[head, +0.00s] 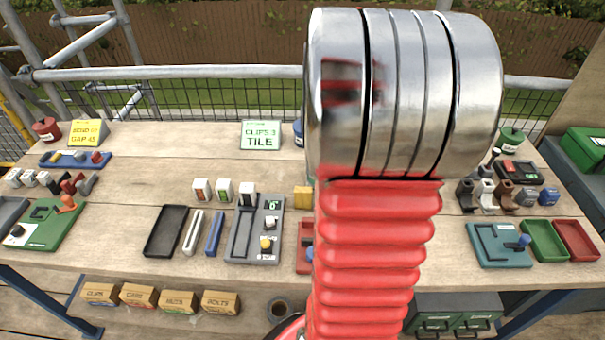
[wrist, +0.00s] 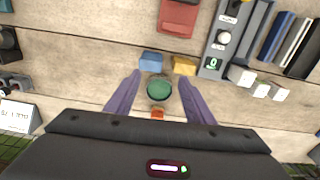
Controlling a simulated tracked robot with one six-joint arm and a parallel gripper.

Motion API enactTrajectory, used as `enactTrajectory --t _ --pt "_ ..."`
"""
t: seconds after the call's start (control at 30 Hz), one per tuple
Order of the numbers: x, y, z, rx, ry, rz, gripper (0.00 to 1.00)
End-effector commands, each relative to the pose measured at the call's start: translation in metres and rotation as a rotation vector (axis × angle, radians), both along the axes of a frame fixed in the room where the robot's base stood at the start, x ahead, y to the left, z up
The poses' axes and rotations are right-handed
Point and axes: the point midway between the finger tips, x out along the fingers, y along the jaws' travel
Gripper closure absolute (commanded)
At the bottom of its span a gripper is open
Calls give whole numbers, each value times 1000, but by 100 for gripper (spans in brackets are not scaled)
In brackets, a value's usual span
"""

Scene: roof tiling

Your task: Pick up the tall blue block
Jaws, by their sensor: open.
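A blue block (wrist: 151,62) stands on the bench in the wrist view, just beyond my fingertips, beside a yellow block (wrist: 184,66). Its height is hard to judge from above. The yellow block (head: 303,197) also shows in the head view, but my arm hides the spot beside it. My gripper (wrist: 160,77) is open, with its two purple fingers spread and nothing held. A round dark green object (wrist: 159,88) and a small orange piece (wrist: 157,113) appear between the fingers; whether they touch the fingers is unclear.
A grey panel (head: 268,235) with knobs stands left of the yellow block, and a red tray (wrist: 178,17) is near. White-topped blocks (head: 201,190) stand further left. A clips sign (head: 261,135) stands at the back.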

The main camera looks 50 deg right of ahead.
Motion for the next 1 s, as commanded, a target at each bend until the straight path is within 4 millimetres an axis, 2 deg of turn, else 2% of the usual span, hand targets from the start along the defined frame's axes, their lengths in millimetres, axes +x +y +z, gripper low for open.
enactTrajectory --t 0.03,0.13,0.57,0.67,1.0 --pt "-4 -9 -4 8 7 -18 52" --pt "-7 -16 -8 14 13 -34 52" --pt "-8 -17 -12 16 14 -34 52" --pt "-8 -16 -21 17 15 -34 52" --pt "-8 -16 -72 18 16 -34 52"
